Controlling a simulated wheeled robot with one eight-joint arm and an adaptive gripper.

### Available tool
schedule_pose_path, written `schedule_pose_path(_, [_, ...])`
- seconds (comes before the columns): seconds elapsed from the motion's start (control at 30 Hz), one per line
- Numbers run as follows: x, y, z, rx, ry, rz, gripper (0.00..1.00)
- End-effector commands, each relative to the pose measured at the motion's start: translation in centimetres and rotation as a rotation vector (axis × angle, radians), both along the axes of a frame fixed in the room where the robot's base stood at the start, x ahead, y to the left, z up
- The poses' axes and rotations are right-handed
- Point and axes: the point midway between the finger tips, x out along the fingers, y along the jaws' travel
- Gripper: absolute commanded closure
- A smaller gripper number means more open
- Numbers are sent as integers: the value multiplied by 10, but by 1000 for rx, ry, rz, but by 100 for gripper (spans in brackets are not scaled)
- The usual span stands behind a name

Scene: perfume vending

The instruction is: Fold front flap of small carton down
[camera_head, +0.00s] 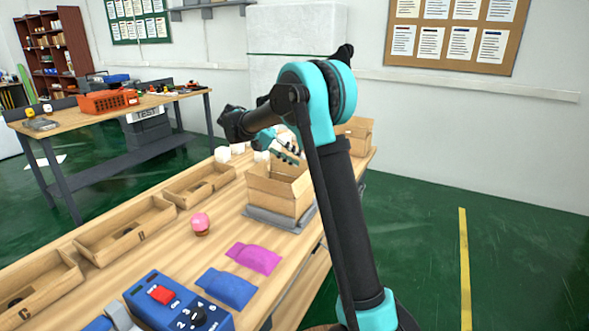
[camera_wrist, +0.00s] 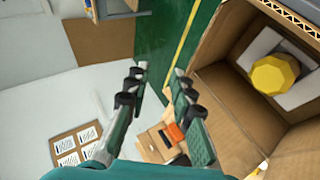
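The small brown carton (camera_head: 279,196) stands open-topped on a grey plate on the wooden bench. In the wrist view the carton (camera_wrist: 235,105) fills the right side, with a yellow faceted item (camera_wrist: 274,75) in a white insert inside it. Brown panels rise around its opening; I cannot tell which is the front flap. My gripper (camera_wrist: 158,78) is open, with nothing seen between its fingers. The right finger is beside the carton's wall; contact is unclear.
Another open carton (camera_head: 357,134) stands farther back. White cubes (camera_head: 222,154) are behind the small carton.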

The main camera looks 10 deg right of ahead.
Motion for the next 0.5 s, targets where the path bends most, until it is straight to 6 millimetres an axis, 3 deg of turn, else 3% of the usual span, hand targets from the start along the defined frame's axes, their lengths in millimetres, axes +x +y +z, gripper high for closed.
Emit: schedule_pose_path(0.5, [-2, 2, 12, 26, -20, 8, 77])
